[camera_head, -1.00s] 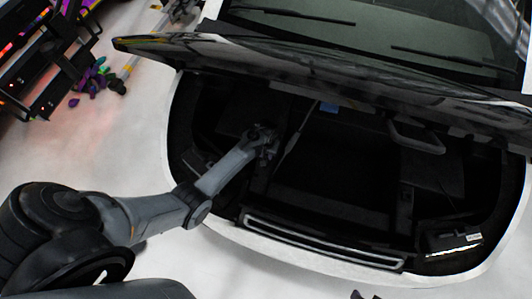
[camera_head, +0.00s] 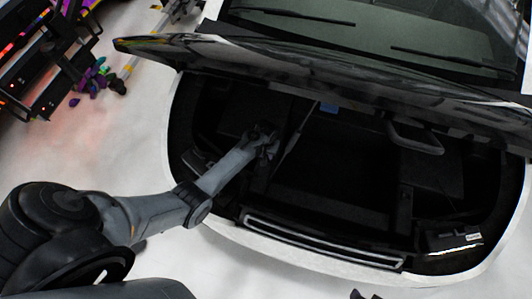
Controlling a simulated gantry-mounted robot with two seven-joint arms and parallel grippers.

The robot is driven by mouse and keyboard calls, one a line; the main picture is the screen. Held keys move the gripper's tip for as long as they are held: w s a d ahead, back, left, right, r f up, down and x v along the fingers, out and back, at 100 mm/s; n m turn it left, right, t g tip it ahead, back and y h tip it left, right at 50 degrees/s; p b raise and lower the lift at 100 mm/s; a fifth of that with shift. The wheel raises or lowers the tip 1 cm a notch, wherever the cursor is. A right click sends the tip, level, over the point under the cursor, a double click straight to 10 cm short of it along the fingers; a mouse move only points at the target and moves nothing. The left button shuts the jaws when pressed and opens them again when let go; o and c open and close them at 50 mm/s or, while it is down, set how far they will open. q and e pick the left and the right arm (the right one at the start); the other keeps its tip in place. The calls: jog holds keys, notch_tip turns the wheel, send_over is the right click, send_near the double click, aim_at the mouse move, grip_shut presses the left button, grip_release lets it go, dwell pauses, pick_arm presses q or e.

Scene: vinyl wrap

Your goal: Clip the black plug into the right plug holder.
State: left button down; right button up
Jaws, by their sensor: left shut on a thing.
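My left gripper (camera_head: 268,141) reaches from the left into the dark open compartment of a white car. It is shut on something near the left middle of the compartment. The held thing is too dark and small to make out. The black plug and the right plug holder cannot be told apart from the dark interior. A thin grey rod (camera_head: 296,134) stands slanted just right of the gripper. Only a small dark tip of what may be my right gripper shows at the bottom edge, too little to be sure.
The raised black lid (camera_head: 300,68) spans above the compartment. The compartment's white front rim (camera_head: 300,262) and a grille strip (camera_head: 320,243) lie along the front. A dark box with a white label (camera_head: 474,237) sits at front right. A black looped handle (camera_head: 415,137) is at the back right.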

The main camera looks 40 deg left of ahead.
pick_arm(q)
jog(key=shift+s+f, duration=0.1)
jog(key=shift+f, duration=0.1)
jog(key=c, duration=0.7)
grip_release()
jog(key=shift+c, duration=0.2)
jog(key=shift+r, duration=0.1)
